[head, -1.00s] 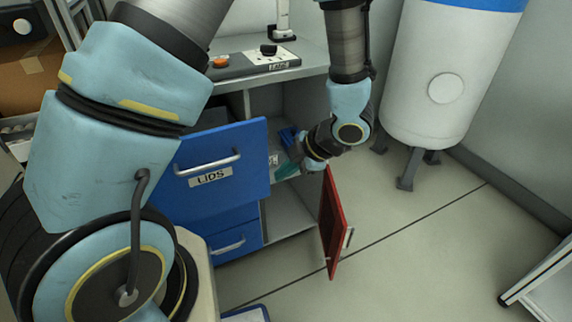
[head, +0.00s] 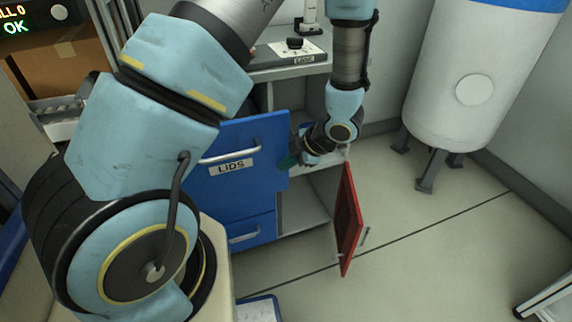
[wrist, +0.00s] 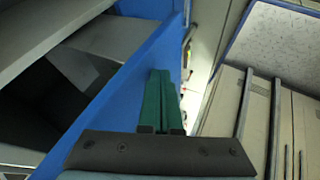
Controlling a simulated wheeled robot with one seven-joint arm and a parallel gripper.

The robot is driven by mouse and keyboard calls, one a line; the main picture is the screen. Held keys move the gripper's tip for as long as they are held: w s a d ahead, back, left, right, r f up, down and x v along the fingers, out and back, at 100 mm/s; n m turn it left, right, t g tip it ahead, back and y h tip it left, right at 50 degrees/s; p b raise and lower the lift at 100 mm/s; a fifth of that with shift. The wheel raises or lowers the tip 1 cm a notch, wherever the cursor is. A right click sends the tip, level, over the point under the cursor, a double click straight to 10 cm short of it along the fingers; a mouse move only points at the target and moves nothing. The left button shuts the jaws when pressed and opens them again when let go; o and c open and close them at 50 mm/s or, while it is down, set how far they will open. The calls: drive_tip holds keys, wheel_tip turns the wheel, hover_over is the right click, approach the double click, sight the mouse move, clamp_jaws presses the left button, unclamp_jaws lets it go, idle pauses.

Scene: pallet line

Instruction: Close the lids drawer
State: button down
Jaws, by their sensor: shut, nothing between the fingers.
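The lids drawer (head: 238,178) has a blue front with a silver bar handle and a LIDS label. Its front stands out from the grey cabinet, so the drawer is open. My gripper (head: 289,161) is at the right edge of this front, with its teal fingers shut and empty. In the wrist view my gripper (wrist: 160,74) points along a blue panel (wrist: 118,88), which runs close on the left of the fingers. I cannot tell whether they touch it.
A lower blue drawer (head: 248,234) sits beneath. A red cabinet door (head: 347,218) hangs open to the right, close below my arm. A white tank (head: 465,75) on legs stands at the right. The floor (head: 440,250) in front of the tank is clear.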

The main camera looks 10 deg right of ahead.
drive_tip(key=w+a+p, duration=0.2)
drive_tip(key=w+p, duration=0.3)
drive_tip(key=w, duration=1)
drive_tip(key=shift+w+r, duration=0.1)
drive_tip(key=shift+w, duration=0.1)
drive_tip(key=shift+s+p, duration=0.1)
drive_tip(key=shift+p, duration=0.2)
